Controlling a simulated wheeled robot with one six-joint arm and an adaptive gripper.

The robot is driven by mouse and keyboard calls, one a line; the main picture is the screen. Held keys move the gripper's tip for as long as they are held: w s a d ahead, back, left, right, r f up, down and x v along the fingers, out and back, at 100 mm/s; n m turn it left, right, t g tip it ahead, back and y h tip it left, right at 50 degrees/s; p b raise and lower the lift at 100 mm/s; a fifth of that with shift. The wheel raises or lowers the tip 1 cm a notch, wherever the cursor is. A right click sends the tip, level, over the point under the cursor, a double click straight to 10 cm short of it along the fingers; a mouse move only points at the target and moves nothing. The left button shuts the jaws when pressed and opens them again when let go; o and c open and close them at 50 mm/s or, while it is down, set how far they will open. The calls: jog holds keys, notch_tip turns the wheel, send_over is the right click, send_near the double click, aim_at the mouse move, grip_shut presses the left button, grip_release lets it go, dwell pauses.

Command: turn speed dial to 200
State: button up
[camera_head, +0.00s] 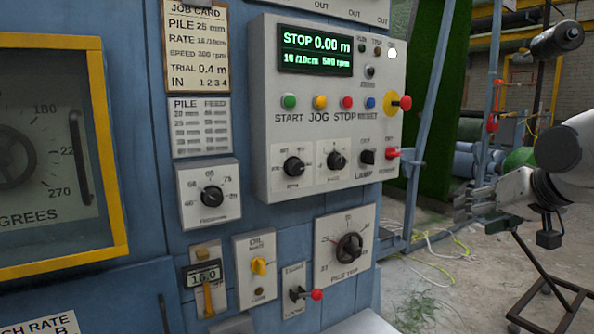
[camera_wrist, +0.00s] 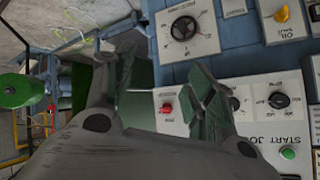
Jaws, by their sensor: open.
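The grey control box (camera_head: 325,110) carries two black dials side by side, a left dial (camera_head: 295,166) and a right dial (camera_head: 336,160). The display (camera_head: 315,51) above reads STOP 0.00 m, 16 /10cm, 500 rpm. In the wrist view the panel is upside down, with the left dial (camera_wrist: 279,100) and the right dial (camera_wrist: 234,103) beyond the right finger. My gripper (camera_wrist: 162,66) is open and empty, apart from both dials. In the head view my gripper (camera_head: 474,202) is right of the box.
A red power knob (camera_head: 392,153), lamp switch (camera_head: 367,156) and red-yellow knob (camera_head: 398,103) sit at the box's right side. Below are the pile trip dial (camera_head: 349,247) and a red-tipped lever (camera_head: 308,295).

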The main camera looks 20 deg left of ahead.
jog(key=w+a+r+t+y, duration=0.1)
jog(key=a+y, duration=0.1)
jog(key=a, duration=0.7)
jog(key=w+a+r+t+y, duration=0.1)
jog(key=a+r+y, duration=0.1)
jog(key=a, duration=0.7)
jog(key=y, duration=0.4)
send_near(299, 169)
jog(key=x, duration=0.2)
jog(key=shift+y, duration=0.3)
jog(key=x, duration=0.8)
jog(key=shift+f, duration=0.1)
jog(key=shift+d, duration=0.1)
jog(key=c, duration=1.1)
jog(key=shift+o, duration=0.2)
